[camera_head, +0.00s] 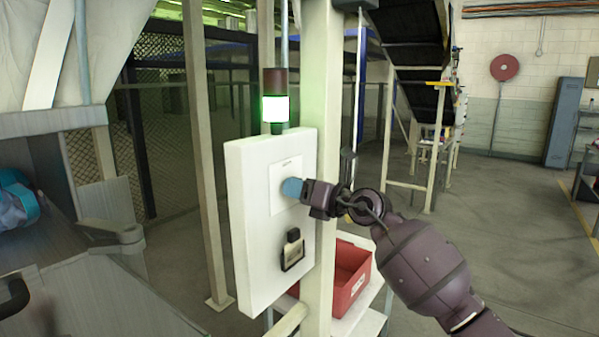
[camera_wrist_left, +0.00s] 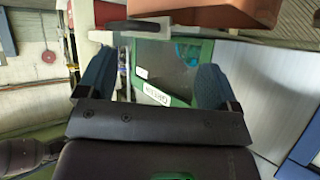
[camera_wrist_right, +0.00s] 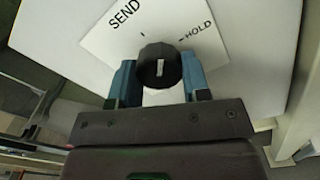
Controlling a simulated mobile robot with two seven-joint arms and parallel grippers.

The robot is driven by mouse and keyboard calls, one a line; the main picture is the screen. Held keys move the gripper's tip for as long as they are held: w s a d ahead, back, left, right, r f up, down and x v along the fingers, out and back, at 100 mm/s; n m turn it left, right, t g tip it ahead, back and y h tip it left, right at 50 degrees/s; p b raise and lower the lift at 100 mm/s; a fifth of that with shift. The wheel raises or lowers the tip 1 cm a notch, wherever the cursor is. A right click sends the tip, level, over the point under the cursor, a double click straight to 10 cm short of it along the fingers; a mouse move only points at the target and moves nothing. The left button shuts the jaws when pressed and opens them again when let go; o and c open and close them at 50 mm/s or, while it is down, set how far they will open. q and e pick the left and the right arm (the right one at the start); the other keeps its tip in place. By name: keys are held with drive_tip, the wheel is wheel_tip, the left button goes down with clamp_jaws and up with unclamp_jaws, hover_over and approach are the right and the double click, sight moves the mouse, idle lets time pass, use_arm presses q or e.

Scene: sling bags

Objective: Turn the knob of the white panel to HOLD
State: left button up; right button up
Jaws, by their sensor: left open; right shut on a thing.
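The white panel (camera_head: 245,225) stands upright on a post in the middle of the head view. My right gripper (camera_head: 292,188) reaches it from the right, its blue fingers at the white label plate (camera_head: 277,205). In the right wrist view the black round knob (camera_wrist_right: 160,66) sits between the blue fingers, which are shut on its sides. A short white mark on its face runs up and down in the picture. The plate (camera_wrist_right: 185,15) reads SEND at upper left and HOLD at right, each near a dark tick. The fingers hide the knob in the head view. My left gripper (camera_wrist_left: 152,78) is open and empty.
A lit green lamp (camera_head: 275,107) stands above the panel. A black-framed fitting (camera_head: 293,250) is lower on its face. A red bin (camera_head: 350,275) sits on a white shelf behind. A grey metal surface with a blue bag (camera_head: 17,205) is at left. Open floor lies right.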

use_arm(q)
drive_tip(key=shift+s+a+r+p, duration=0.15)
drive_tip(key=shift+s+r+p, duration=0.1)
drive_tip(key=shift+s+p, duration=0.65)
use_arm(e)
drive_tip(key=m, duration=0.9)
drive_tip(key=shift+a+m, duration=0.1)
drive_tip(key=shift+m, duration=0.3)
use_arm(q)
drive_tip(key=shift+w, duration=0.1)
use_arm(e)
drive_tip(key=shift+s, duration=0.1)
drive_tip(key=o, duration=0.9)
drive_tip(key=shift+r, duration=0.1)
drive_tip(key=shift+o, duration=0.2)
